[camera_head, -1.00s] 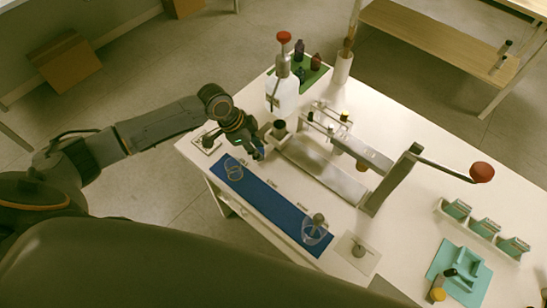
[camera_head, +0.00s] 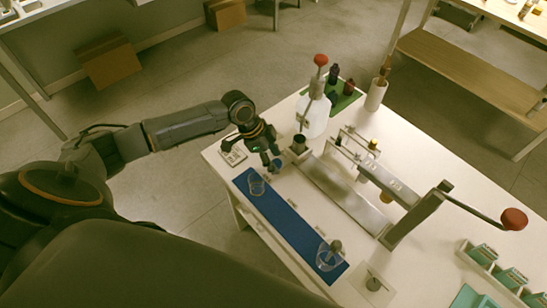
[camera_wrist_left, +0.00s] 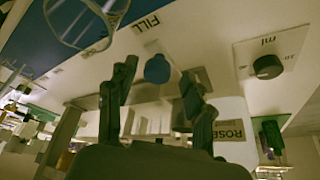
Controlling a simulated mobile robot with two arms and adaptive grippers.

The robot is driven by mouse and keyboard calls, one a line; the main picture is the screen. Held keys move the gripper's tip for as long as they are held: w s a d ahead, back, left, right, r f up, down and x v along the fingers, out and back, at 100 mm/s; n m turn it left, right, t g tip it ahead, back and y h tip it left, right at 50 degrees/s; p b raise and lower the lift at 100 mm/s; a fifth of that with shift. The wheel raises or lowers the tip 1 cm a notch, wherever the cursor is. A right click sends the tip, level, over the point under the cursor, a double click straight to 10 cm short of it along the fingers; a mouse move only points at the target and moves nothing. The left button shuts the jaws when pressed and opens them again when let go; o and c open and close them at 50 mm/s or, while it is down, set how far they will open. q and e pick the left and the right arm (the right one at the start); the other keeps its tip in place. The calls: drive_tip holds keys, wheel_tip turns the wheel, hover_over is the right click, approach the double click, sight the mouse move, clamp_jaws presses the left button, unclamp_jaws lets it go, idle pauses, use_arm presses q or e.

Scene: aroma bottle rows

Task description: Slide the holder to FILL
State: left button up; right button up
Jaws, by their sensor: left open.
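A blue round knob (camera_wrist_left: 157,69) sits between my left gripper's fingertips (camera_wrist_left: 157,82) in the wrist view, close to the printed FILL label (camera_wrist_left: 146,23). I cannot tell whether the fingers touch it. In the head view my left gripper (camera_head: 271,160) is open, low over the white table. It is beside the near end of a metal rail (camera_head: 335,185), by a dark cylinder (camera_head: 299,144). The gripper hides part of this area, and I cannot clearly make out the holder's body. My right gripper is not in view.
A blue mat (camera_head: 290,226) holds a clear glass (camera_head: 256,186) near the gripper and another (camera_head: 329,258) farther right. A red-knobbed lever (camera_head: 513,219) reaches out to the right. A dial (camera_wrist_left: 267,66) is nearby.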

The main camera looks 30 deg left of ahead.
use_arm(q)
drive_tip(key=v, duration=1.2)
drive_tip(key=shift+f, duration=0.15)
